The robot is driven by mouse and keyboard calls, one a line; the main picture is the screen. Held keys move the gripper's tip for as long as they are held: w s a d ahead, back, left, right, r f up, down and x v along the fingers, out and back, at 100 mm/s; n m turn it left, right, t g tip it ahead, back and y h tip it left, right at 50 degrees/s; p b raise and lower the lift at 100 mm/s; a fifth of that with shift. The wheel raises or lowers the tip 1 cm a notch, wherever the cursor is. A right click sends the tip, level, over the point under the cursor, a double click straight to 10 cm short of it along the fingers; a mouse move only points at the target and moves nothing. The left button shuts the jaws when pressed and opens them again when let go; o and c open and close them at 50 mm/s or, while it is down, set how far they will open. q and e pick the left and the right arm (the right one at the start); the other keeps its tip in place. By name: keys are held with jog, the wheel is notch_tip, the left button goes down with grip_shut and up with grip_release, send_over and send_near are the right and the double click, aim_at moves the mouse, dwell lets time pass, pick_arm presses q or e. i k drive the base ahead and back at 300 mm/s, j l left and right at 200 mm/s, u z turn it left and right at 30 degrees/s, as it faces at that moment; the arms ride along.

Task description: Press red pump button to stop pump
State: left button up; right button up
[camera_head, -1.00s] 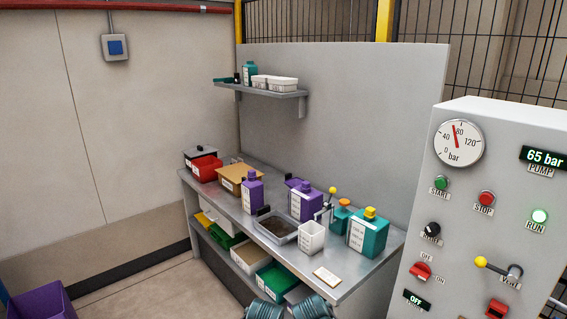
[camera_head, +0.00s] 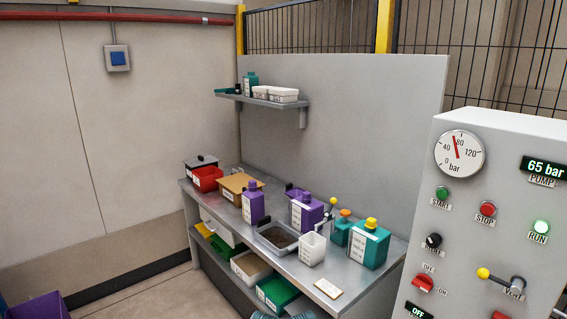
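The red pump button (camera_head: 487,209), labelled STOP, sits on the grey control panel (camera_head: 478,255) at the right, below the gauge. The green START button (camera_head: 442,193) is to its left. Nothing touches the red button. A teal-grey part, perhaps of my own arm, shows at the bottom edge, but neither gripper's fingers are in view.
The panel also carries a black knob (camera_head: 433,241), a red switch (camera_head: 423,284) and a yellow-tipped valve lever (camera_head: 497,278). A workbench (camera_head: 362,279) with bottles and trays stands left of the panel. A purple bin (camera_head: 40,306) is at the lower left. Floor between them is clear.

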aim_at(487, 209)
jog(key=z, duration=1.4)
